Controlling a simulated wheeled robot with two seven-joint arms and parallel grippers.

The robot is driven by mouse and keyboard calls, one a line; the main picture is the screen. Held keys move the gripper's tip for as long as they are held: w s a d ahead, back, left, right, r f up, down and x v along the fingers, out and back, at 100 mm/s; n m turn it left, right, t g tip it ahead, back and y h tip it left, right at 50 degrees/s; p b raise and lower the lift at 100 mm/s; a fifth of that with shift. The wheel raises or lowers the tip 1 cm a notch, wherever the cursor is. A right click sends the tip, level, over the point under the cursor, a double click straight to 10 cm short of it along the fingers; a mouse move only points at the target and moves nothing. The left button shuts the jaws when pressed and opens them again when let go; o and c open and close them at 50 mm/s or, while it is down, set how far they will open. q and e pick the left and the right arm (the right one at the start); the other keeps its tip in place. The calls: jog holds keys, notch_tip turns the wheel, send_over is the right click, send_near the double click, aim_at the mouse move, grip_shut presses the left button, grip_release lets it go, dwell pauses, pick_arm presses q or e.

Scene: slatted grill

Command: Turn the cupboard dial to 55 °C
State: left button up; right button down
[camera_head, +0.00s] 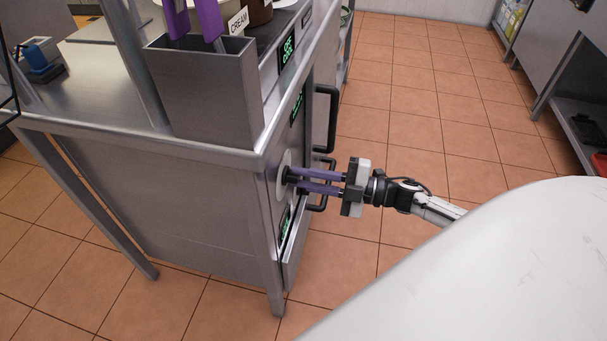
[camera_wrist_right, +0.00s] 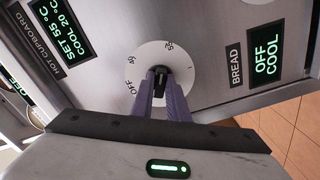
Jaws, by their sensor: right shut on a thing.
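The cupboard dial is a white disc (camera_head: 281,172) on the steel front of the cupboard. In the right wrist view the dial (camera_wrist_right: 128,72) has OFF and number markings around a black centre knob (camera_wrist_right: 158,71). My right gripper (camera_head: 291,181) reaches it from the right, its purple fingers shut on the knob; the fingers also show in the right wrist view (camera_wrist_right: 160,88). The hot cupboard display (camera_wrist_right: 66,28) reads SET 55 °C and COOL 20 °C. The fingers hide part of the dial's lower edge. My left gripper is out of view.
A second display (camera_wrist_right: 265,51), labelled BREAD, reads OFF COOL. Black door handles (camera_head: 327,118) stick out near my right gripper. A steel bin (camera_head: 205,92) with purple-handled tools stands on the counter. Tiled floor (camera_head: 430,100) is clear beyond the arm.

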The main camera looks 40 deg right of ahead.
dwell(0.6)
jog(key=c, duration=1.7)
grip_release()
jog(key=v, duration=1)
jog(key=shift+s+d, duration=0.1)
jog(key=s+a+f+m+g+h+p, duration=0.1)
jog(key=s+a+f+m+h+p, duration=0.1)
jog(key=a+m, duration=0.4)
jog(key=s+a+f+m+g+h+p, duration=0.2)
jog(key=s+a+m+h+p, duration=0.1)
jog(key=s+a+m, duration=0.3)
jog(key=s+a+f+m+g+h+p, duration=0.1)
jog(key=s+a+m+g+h+p, duration=0.1)
jog(key=a+m, duration=0.4)
jog(key=shift+s+a+f+h+p, duration=0.15)
jog(key=shift+s+a+h+p, duration=0.15)
jog(key=shift+a, duration=0.4)
jog(key=shift+s+a+f+h+p, duration=0.15)
jog(key=shift+s+a+h, duration=0.25)
jog(key=shift+a, duration=0.3)
jog(key=shift+s+a+f+h+p, duration=0.1)
jog(key=shift+s+a+h+p, duration=0.25)
jog(key=shift+a, duration=0.4)
